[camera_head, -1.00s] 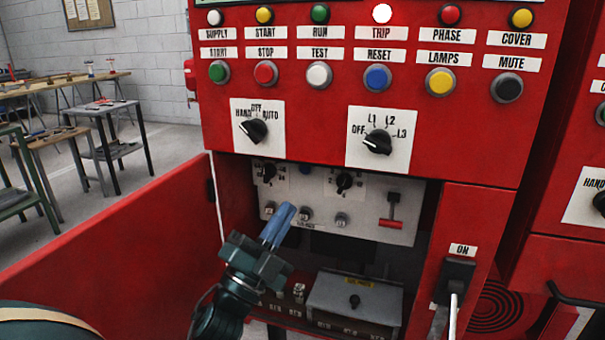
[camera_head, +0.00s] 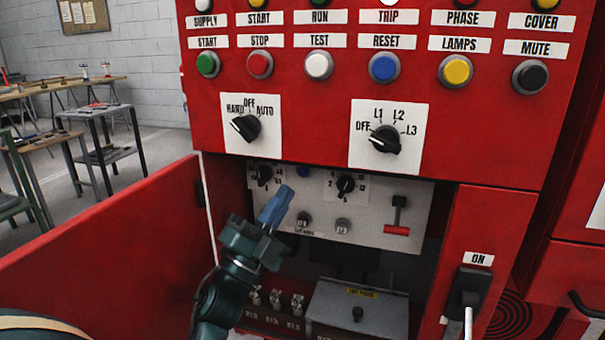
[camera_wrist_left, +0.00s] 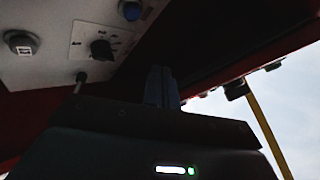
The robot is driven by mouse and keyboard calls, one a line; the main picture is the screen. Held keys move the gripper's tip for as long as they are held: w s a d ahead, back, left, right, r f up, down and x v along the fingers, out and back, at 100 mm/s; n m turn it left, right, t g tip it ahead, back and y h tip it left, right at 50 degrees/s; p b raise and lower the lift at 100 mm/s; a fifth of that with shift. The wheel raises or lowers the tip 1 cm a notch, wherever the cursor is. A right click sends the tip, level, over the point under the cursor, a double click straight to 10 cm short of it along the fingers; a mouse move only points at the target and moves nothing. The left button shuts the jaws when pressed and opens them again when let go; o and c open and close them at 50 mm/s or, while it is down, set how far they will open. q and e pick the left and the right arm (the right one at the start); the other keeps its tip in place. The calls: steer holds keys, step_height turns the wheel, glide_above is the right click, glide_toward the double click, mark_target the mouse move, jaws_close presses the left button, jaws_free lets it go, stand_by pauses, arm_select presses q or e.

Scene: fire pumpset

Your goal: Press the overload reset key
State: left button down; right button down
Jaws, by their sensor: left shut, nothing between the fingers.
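The open red cabinet holds a pale inner panel (camera_head: 420,200) with knobs and small keys. Two grey keys (camera_head: 303,219) and (camera_head: 343,226) sit in its lower row. A blue key (camera_head: 303,172) shows at its upper edge; a blue button also appears in the left wrist view (camera_wrist_left: 131,10). I cannot read which one is the overload reset key. My left gripper (camera_head: 275,207) is shut and empty, its blue fingers pointing up in front of the panel's left part, hiding some of it. Its fingers also show in the left wrist view (camera_wrist_left: 160,86). My right gripper is out of view.
The open red door (camera_head: 110,245) stands left of my arm. Above are labelled buttons, including a blue RESET button (camera_head: 384,67), and two selector knobs. A grey box (camera_head: 357,305) lies below the inner panel. An ON lever (camera_head: 470,290) stands at the right.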

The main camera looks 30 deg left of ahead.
mark_target(303, 172)
arm_select(q)
steer(key=shift+w+a+b, duration=0.15)
steer(key=shift+w+a, duration=0.1)
steer(key=shift+w, duration=0.75)
steer(key=shift+w+a+b, duration=0.2)
steer(key=shift+w+a, duration=0.05)
steer(key=shift+w, duration=0.8)
steer(key=shift+w+a+b, duration=0.15)
steer(key=shift+w+a, duration=0.1)
steer(key=shift+w, duration=0.75)
steer(key=shift+w, duration=0.1)
steer(key=shift+w+h, duration=0.3)
steer(key=shift+w+a, duration=0.1)
steer(key=shift+w, duration=0.3)
stand_by(0.3)
steer(key=shift+s, duration=0.8)
